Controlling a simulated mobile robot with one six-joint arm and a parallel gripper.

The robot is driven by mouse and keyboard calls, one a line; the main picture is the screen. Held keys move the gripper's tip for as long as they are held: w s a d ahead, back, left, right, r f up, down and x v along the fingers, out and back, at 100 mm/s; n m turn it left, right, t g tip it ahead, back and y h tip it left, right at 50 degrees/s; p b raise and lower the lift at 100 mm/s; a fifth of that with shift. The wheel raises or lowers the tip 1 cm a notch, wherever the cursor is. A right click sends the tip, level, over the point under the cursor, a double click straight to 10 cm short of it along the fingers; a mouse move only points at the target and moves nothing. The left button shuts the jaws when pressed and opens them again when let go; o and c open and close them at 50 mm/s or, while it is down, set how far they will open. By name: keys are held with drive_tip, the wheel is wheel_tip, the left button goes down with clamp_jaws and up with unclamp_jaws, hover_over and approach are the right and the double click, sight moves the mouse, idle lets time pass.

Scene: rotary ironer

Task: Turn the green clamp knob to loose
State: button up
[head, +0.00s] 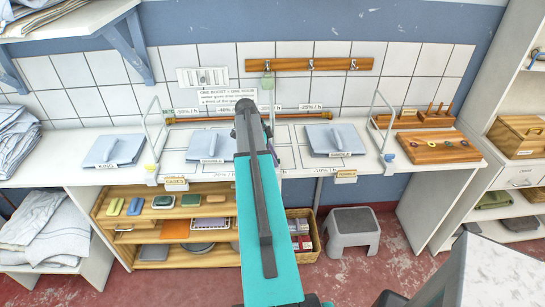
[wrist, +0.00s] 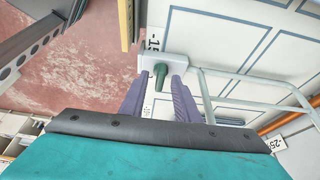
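The green clamp knob (wrist: 160,74) shows in the wrist view as a narrow dark green handle on a white clamp block (wrist: 152,62). The block sits at the edge of a white panelled surface. My gripper (wrist: 159,84) has its two purple fingers on either side of the knob, with a visible gap at each side. The gripper is open and holds nothing. I cannot read a loose or tight mark.
A pale wire frame (wrist: 250,84) stands close beside the gripper. On the counter, similar clamps carry a yellow knob (head: 151,168) and a blue knob (head: 389,158). A grey step stool (head: 352,230) stands on the floor below.

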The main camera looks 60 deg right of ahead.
clamp_jaws()
drive_tip(key=shift+f+n+b, duration=0.15)
drive_tip(key=shift+n+b, duration=0.35)
drive_tip(key=shift+b, duration=0.05)
drive_tip(key=shift+s+a+n+t+h+b, duration=0.1)
drive_tip(key=shift+n+t+h+b, duration=0.15)
drive_tip(key=shift+n+b, duration=0.35)
drive_tip(key=shift+s+a+n+t+h+b, duration=0.1)
drive_tip(key=shift+n+t+h+b, duration=0.15)
drive_tip(key=shift+n+b, duration=0.35)
drive_tip(key=n+t+b, duration=0.1)
drive_tip(key=n+b, duration=0.1)
drive_tip(key=n, duration=0.2)
drive_tip(key=shift+s+h, duration=0.1)
drive_tip(key=shift+h, duration=0.3)
drive_tip(key=n+t+b, duration=0.2)
drive_tip(key=n, duration=0.3)
drive_tip(key=shift+s, duration=0.2)
drive_tip(key=shift+s+d+n+t+y, duration=0.15)
drive_tip(key=shift+n+t, duration=0.45)
drive_tip(key=shift+n, duration=0.8)
drive_tip(key=shift+w+a+n+t+y, duration=0.1)
drive_tip(key=shift+n+t+y, duration=0.15)
drive_tip(key=shift+n+t, duration=0.75)
drive_tip(key=shift+n+g, duration=0.4)
drive_tip(key=shift+n, duration=0.2)
